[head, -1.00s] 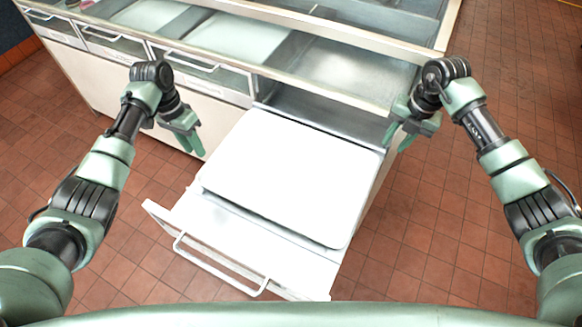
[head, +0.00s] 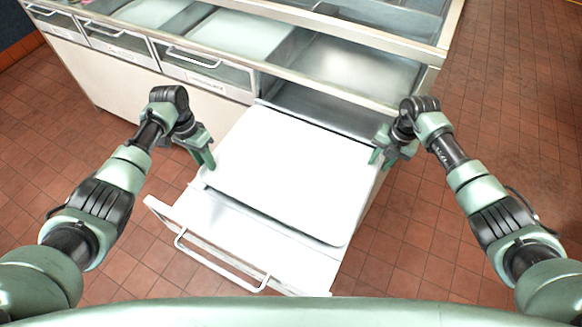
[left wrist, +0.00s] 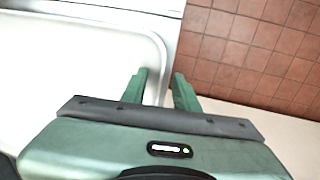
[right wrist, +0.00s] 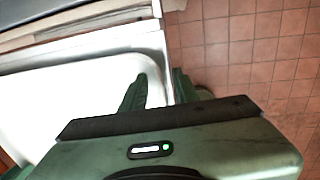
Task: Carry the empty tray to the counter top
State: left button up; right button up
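The white tray (head: 285,170) lies in the pulled-out drawer, and nothing is on it. It also shows in the left wrist view (left wrist: 70,60) and the right wrist view (right wrist: 75,100). My left gripper (head: 207,162) is open at the tray's left edge. In the left wrist view its two fingers (left wrist: 160,92) are apart, one on each side of the rim. My right gripper (head: 378,156) is open at the tray's right edge. In the right wrist view its fingers (right wrist: 160,92) also stand apart around the rim. I cannot tell whether the fingers touch it.
The open drawer (head: 215,225) has a front bar handle facing me. The metal counter (head: 340,95) with several inset pans and closed drawers stands behind it. The red tiled floor (head: 450,240) is clear on both sides.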

pick_arm(q)
grip_shut()
pick_arm(e)
grip_shut()
jog(key=shift+s, duration=0.1)
dwell(1.2)
